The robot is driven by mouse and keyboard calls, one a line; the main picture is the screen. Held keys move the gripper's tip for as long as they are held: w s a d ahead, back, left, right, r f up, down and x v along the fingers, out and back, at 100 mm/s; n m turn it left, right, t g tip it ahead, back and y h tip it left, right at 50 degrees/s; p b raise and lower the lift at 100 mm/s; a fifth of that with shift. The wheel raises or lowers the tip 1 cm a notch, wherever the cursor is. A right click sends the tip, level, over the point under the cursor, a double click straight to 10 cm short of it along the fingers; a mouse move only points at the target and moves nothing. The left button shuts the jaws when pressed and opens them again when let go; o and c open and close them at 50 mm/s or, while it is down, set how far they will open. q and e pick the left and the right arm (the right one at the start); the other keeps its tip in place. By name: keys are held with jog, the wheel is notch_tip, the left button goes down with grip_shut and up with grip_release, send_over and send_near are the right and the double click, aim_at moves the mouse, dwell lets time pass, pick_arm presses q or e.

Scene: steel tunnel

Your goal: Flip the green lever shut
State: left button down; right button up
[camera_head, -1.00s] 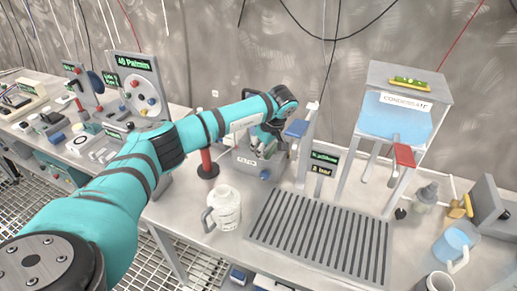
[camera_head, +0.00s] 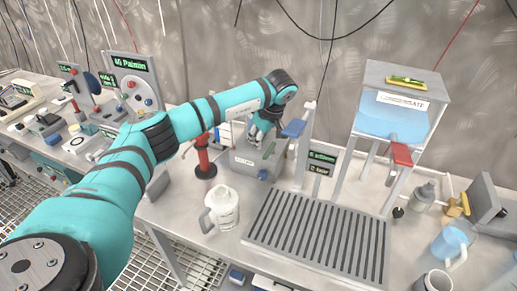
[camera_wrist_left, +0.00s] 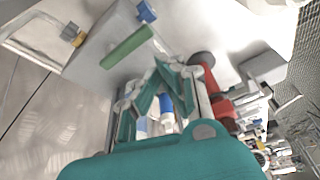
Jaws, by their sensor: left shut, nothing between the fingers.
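The green lever (camera_head: 269,150) is a short green bar on the grey box (camera_head: 246,164) on the bench. It also shows in the left wrist view as a green bar (camera_wrist_left: 127,47) lying slantwise along the box. My left gripper (camera_head: 255,139) points down just left of the lever, over the box. In the left wrist view its teal fingers (camera_wrist_left: 172,70) are closed together and empty, to the right of the lever and apart from it. The lever's pivot is hard to make out. My right gripper is in no view.
A red-handled post (camera_head: 204,160) stands left of the box, and a white jug (camera_head: 222,208) in front. A blue-handled upright (camera_head: 293,129) is close on the right. A slatted drain rack (camera_head: 315,232) and the condensate tank stand (camera_head: 395,115) lie farther right.

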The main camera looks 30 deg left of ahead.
pick_arm(q)
notch_tip(320, 180, up, 6)
jog(key=shift+f, duration=0.1)
dwell(0.7)
